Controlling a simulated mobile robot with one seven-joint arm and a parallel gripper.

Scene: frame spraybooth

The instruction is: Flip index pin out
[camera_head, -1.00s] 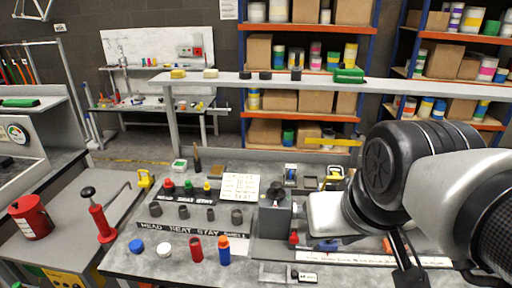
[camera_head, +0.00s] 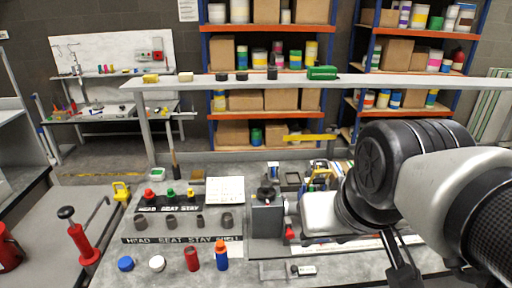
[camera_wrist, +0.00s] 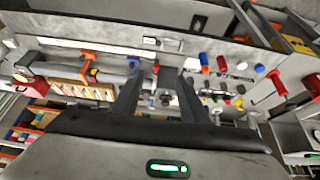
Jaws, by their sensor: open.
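A grey block fixture (camera_head: 267,220) stands on the bench in the head view, with a dark round knob on top and a small red-tipped part (camera_head: 290,233) at its right side. I cannot tell for sure which small part is the index pin. In the wrist view my gripper (camera_wrist: 158,88) has its two dark fingers spread apart with nothing held between them. Behind the fingers, and apart from them, small metal and red parts show on the bench. In the head view my arm covers the bench at the right, and the fingertips are not clear.
Left of the fixture stand grey cups (camera_head: 170,221), a red cylinder (camera_head: 192,258), a blue bottle with an orange top (camera_head: 221,255), and blue and white caps. A red hand tool (camera_head: 83,245) stands farther left. A raised shelf (camera_head: 300,82) spans the back.

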